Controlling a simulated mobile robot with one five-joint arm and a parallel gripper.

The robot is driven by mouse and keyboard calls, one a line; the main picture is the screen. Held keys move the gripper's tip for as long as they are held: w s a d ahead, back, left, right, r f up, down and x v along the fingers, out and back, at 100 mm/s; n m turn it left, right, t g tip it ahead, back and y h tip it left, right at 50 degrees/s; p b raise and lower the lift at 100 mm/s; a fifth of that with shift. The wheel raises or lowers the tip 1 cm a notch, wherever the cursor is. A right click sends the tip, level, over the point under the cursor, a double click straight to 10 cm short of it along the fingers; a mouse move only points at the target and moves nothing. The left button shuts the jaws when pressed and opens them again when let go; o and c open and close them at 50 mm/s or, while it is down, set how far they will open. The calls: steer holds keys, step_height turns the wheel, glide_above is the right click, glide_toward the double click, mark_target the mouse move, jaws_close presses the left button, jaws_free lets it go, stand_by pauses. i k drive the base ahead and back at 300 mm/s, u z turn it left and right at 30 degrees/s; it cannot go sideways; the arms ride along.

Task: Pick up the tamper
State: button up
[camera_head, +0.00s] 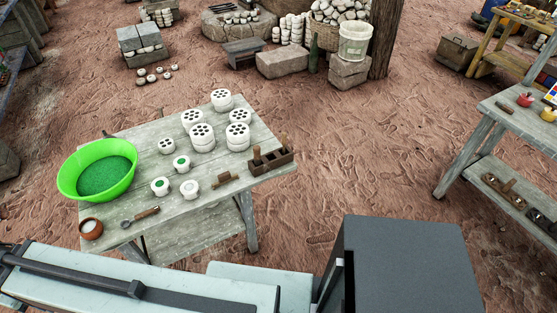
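I cannot tell for certain which thing is the tamper. A small brown wooden piece (225,179) lies near the right front of the grey wooden table (215,207). Behind it, at the table's right end, is a dark wooden block (270,161) with upright pegs or handles standing in it. A tool with a wooden handle and a rounded metal end (140,216) lies at the front left of the table. My gripper is not in view. Parts of my own body fill the bottom of the view.
On the table are a green basin (68,169) of green grains, a brown bowl (91,229) with white contents, and several white cylinders, many with holes (202,138). A second table (515,125) stands at right. Reddish ground between the tables (350,165) is clear.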

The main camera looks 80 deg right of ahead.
mark_target(256, 149)
steer(key=z, duration=1.7)
steer(key=k, duration=1)
steer(key=z, duration=0.65)
steer(key=i, duration=1)
steer(key=u, duration=0.05)
